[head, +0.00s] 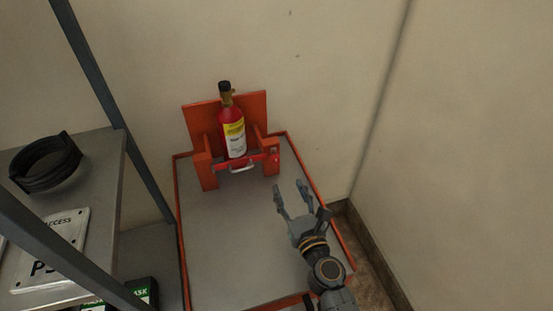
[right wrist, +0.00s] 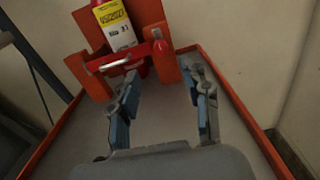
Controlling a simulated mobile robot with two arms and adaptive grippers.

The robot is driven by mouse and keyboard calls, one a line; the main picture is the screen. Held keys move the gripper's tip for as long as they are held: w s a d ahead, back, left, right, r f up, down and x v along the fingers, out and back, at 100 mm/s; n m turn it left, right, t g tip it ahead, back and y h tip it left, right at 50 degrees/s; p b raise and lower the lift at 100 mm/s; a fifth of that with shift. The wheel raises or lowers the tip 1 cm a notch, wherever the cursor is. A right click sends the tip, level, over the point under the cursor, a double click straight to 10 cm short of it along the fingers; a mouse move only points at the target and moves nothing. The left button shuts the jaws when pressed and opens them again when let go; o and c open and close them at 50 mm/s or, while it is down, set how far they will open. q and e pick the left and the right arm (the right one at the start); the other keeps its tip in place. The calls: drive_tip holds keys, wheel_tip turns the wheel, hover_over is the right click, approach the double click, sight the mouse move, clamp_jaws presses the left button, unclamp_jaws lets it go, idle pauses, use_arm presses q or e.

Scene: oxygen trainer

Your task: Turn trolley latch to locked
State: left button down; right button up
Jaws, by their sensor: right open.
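The orange trolley (head: 177,213) has a grey deck and an upright cradle at its far end. A red cylinder (head: 234,134) with a yellow and white label stands in the cradle. A red latch bar (head: 258,158) with a pale handle (head: 242,169) crosses in front of the cylinder. In the right wrist view the latch bar (right wrist: 132,59) and handle (right wrist: 108,65) are just beyond the fingers. My right gripper (head: 291,190) is open and empty above the deck, to the right of and nearer than the latch, apart from it. My left gripper is not in view.
A grey shelf (head: 92,155) on the left holds a black coil (head: 45,162) and a white labelled packet (head: 52,250). A dark mask box (head: 140,292) sits lower. Walls stand behind and right of the trolley. The deck is clear.

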sight(276, 161)
drive_tip(key=x, duration=1)
drive_tip(key=shift+f, duration=0.15)
drive_tip(key=shift+w+b, duration=0.2)
drive_tip(key=shift+b, duration=0.1)
drive_tip(key=shift+w+a, duration=0.15)
drive_tip(key=shift+w, duration=0.05)
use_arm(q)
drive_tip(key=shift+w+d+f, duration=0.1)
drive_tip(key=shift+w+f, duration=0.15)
use_arm(e)
clamp_jaws()
